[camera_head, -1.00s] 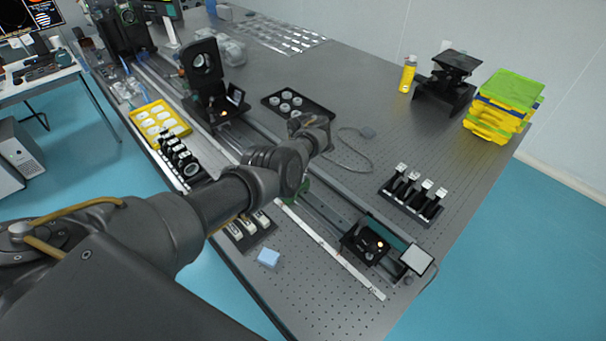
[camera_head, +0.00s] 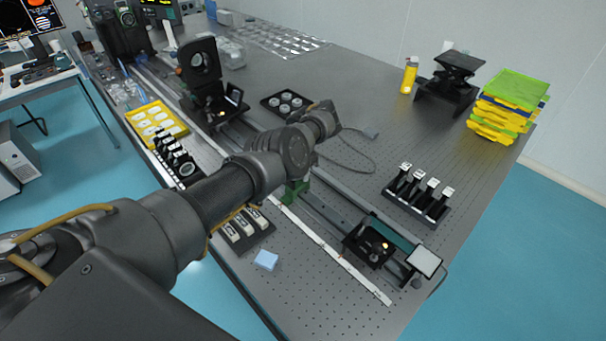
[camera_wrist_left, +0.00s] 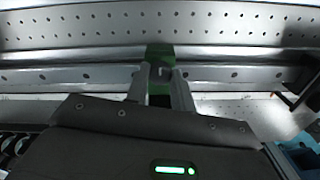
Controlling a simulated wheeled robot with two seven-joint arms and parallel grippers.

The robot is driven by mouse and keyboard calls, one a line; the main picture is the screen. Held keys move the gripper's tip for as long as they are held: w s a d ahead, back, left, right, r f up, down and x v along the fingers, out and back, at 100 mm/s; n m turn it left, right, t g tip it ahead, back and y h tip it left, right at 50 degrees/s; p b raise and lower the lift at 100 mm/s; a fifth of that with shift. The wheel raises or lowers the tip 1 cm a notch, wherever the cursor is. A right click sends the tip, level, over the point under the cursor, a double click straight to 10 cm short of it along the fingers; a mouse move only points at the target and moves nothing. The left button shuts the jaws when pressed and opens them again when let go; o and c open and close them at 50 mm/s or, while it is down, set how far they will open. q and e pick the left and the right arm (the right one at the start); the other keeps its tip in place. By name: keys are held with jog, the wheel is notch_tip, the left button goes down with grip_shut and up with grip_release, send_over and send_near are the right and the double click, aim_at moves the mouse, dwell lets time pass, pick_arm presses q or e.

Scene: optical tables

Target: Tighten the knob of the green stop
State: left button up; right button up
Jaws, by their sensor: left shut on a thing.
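The green stop (camera_head: 292,192) sits on the rail that runs along the optical table, partly hidden behind my left arm in the head view. In the left wrist view the green stop (camera_wrist_left: 160,52) is straight ahead, between and beyond my fingers. My left gripper (camera_wrist_left: 161,72) reaches down at the stop, its two fingers shut on a part of it. The knob itself cannot be made out. The gripper's fingers are hidden behind my arm in the head view. My right gripper is not in view.
A black stage with a white square plate (camera_head: 425,261) stands at the rail's near right end. A rack of black posts (camera_head: 418,195) is right of the rail. A blue block (camera_head: 266,260) and a tray of white-topped parts (camera_head: 243,228) lie left of it.

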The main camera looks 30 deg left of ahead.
pick_arm(q)
jog(key=shift+n, duration=0.4)
jog(key=o, duration=1)
notch_tip(320, 180, up, 5)
jog(key=shift+f+p, duration=0.15)
jog(key=shift+p, duration=0.45)
notch_tip(320, 180, up, 6)
jog(key=p, duration=0.5)
jog(key=shift+p, duration=0.35)
